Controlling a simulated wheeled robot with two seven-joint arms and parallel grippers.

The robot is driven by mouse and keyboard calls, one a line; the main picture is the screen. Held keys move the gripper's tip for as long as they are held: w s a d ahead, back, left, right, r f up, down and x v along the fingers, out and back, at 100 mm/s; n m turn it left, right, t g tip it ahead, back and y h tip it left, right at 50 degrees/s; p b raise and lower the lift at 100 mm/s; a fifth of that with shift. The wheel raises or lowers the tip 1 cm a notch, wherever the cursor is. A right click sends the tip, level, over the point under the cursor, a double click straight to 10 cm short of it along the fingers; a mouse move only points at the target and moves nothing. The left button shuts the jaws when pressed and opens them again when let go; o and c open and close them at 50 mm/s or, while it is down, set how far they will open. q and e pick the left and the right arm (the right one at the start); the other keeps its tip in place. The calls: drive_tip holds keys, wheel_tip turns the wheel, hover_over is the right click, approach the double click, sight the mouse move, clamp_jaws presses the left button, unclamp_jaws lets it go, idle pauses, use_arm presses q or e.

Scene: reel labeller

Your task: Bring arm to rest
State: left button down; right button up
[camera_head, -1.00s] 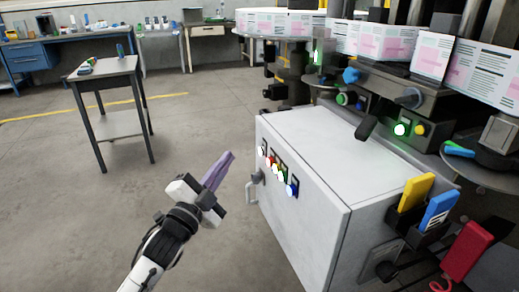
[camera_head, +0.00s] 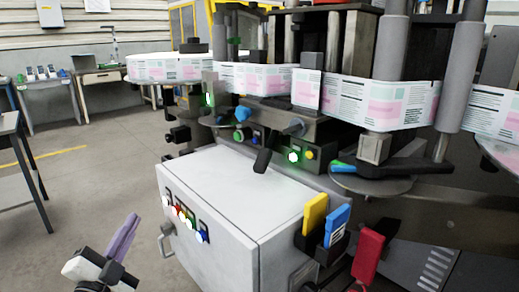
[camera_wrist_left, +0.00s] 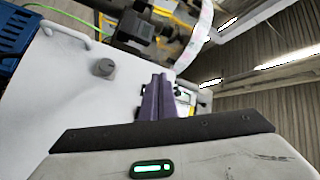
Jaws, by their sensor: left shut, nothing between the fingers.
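My left gripper (camera_head: 122,238) is at the lower left of the head view, with purple fingers pointing up. The fingers are together with nothing between them. It is in the air left of the white cabinet (camera_head: 215,205), apart from its front panel of coloured buttons (camera_head: 184,216). In the left wrist view the purple fingers (camera_wrist_left: 157,98) also lie together, with the white machine surface (camera_wrist_left: 80,95) behind them. My right gripper is in neither view.
The reel labeller (camera_head: 290,125) stands behind the cabinet, with a printed label web (camera_head: 255,79) across it. A yellow and a blue holder item (camera_head: 337,224) and a red handset (camera_head: 368,256) are at the cabinet's right. A grey table (camera_head: 20,160) stands at the left edge. Floor between is clear.

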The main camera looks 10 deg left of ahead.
use_arm(q)
drive_tip(key=s+d+f+n+g+h+p, duration=0.1)
drive_tip(key=s+d+f+n+g+p, duration=0.15)
drive_tip(key=s+d+f, duration=0.45)
drive_tip(key=s+d+f+n+g+h+p, duration=0.1)
drive_tip(key=s+d+f+n+g+p, duration=0.2)
drive_tip(key=f, duration=0.7)
drive_tip(key=s+d+f+n+g+h, duration=0.1)
drive_tip(key=s+d+f+g, duration=0.2)
drive_tip(key=s, duration=0.4)
drive_tip(key=s+d+f+n+g+h, duration=0.1)
drive_tip(key=s+d+f+n+g, duration=0.1)
drive_tip(key=s+d+f, duration=0.4)
drive_tip(key=shift+s+d+g+p, duration=0.4)
drive_tip(key=shift+s+g, duration=0.15)
drive_tip(key=shift+s, duration=0.5)
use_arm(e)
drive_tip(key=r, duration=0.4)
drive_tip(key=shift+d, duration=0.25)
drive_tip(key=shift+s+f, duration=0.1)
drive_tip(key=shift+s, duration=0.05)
